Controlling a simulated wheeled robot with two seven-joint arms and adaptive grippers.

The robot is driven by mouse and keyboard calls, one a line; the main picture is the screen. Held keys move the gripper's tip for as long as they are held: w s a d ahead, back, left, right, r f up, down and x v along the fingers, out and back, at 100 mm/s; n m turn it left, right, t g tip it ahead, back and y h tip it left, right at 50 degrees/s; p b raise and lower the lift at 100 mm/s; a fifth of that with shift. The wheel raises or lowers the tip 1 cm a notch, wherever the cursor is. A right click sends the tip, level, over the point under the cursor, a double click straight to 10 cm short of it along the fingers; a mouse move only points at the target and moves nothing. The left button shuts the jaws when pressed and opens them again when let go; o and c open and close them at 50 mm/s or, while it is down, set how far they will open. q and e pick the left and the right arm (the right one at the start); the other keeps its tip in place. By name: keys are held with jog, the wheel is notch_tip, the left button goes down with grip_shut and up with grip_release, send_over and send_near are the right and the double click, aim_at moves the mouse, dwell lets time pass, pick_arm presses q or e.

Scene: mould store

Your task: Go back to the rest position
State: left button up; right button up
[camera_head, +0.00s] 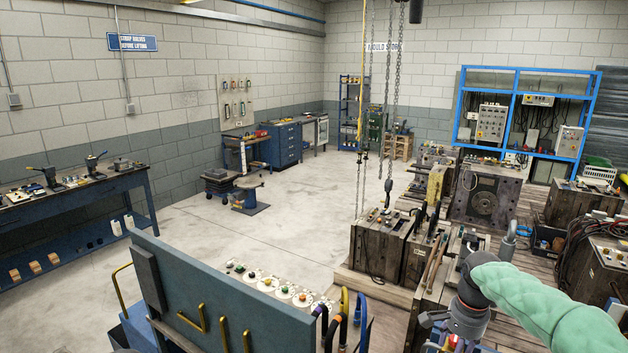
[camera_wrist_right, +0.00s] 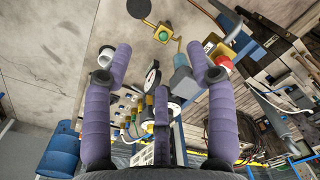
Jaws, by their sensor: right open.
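My right arm (camera_head: 540,300), in a mint-green sleeve, enters the head view from the lower right and bends down at a grey wrist near the bottom edge. In the right wrist view my right gripper (camera_wrist_right: 158,50) has its purple padded fingers spread apart, with nothing held between them. Beyond the fingers are a white-faced round gauge (camera_wrist_right: 152,76), a yellow box with a green button (camera_wrist_right: 163,34) and other small fittings. I cannot tell how far they are from the fingertips. My left gripper is not in the head view.
A blue panelled cart (camera_head: 215,300) with yellow handles stands close in front, with a row of coloured buttons (camera_head: 268,284) behind it. Wooden-sided mould blocks (camera_head: 378,250) crowd the right, under hanging chains (camera_head: 388,100). A blue bench (camera_head: 80,225) lines the left. The middle floor (camera_head: 310,205) is clear.

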jog(key=s+a+f+n+y, duration=0.15)
jog(key=a+f, duration=0.25)
jog(key=f, duration=0.4)
jog(key=a+f+n, duration=0.2)
jog(key=a+f, duration=0.2)
jog(key=f, duration=0.4)
jog(key=s+a+f+n+y, duration=0.1)
jog(key=a+f, duration=0.3)
jog(key=f, duration=0.4)
jog(key=s+a+f+n, duration=0.2)
jog(key=s+a+f, duration=0.1)
jog(key=s+f, duration=0.3)
jog(key=s+a+f+n+y, duration=0.1)
jog(key=s+a+f, duration=0.3)
jog(key=s, duration=0.4)
jog(key=s+a+f+n, duration=0.2)
jog(key=s+a+f, duration=0.1)
jog(key=s+f, duration=0.3)
pick_arm(q)
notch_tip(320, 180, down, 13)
jog(key=b, duration=1.3)
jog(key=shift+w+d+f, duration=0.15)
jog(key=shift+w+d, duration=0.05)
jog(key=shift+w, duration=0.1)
pick_arm(e)
notch_tip(320, 180, down, 12)
jog(key=s, duration=0.1)
jog(key=shift+s+a+f, duration=0.2)
jog(key=shift+s+f, duration=0.05)
